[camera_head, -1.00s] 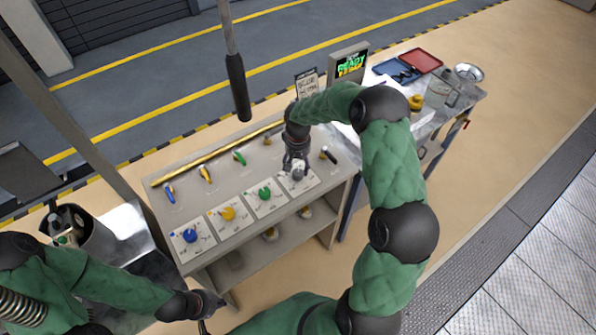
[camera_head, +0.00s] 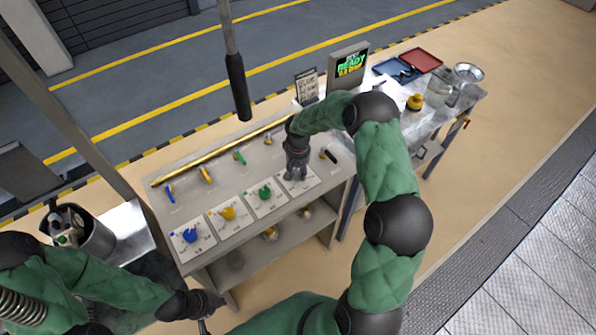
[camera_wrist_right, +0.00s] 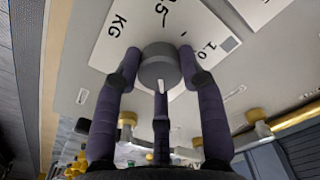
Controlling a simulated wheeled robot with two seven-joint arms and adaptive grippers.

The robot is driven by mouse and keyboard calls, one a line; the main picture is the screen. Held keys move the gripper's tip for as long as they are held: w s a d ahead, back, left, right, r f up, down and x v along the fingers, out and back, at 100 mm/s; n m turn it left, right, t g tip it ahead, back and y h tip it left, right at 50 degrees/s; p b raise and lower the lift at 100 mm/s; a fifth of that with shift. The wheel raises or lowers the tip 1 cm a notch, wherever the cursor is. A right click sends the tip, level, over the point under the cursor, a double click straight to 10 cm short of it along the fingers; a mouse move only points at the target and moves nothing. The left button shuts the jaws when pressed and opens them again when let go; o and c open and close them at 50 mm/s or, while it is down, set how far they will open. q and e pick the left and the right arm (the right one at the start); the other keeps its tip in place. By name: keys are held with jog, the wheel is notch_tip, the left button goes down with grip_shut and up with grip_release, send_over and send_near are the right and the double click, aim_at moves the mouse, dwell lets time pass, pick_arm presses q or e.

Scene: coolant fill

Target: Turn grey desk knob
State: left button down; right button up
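The grey desk knob (camera_wrist_right: 158,66) is a round dial on a white label card (camera_wrist_right: 103,52) with printed figures, the rightmost card in the front row. My right gripper (camera_head: 297,176) is over it from above. In the right wrist view the fingers (camera_wrist_right: 160,62) surround the knob, and the side fingertips appear to touch its sides. In the head view the fingers hide most of the knob. My left gripper (camera_head: 214,304) is low at the bottom left, away from the knobs; its fingers are too unclear to judge.
Green (camera_head: 265,193), yellow (camera_head: 228,213) and blue (camera_head: 190,236) knobs sit left of it. Small valve handles and a brass pipe (camera_head: 215,152) run behind. A screen (camera_head: 350,68) and a side table with trays (camera_head: 422,61) stand to the right. A black-handled rod (camera_head: 238,85) hangs above.

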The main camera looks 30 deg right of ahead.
aim_at(298, 172)
jog(key=shift+f+n+b, duration=0.15)
jog(key=shift+n+b, duration=0.4)
jog(key=shift+n, duration=0.35)
jog(key=shift+s, duration=0.1)
jog(key=o, duration=1.1)
jog(key=shift+o, duration=0.2)
notch_tip(298, 172, up, 12)
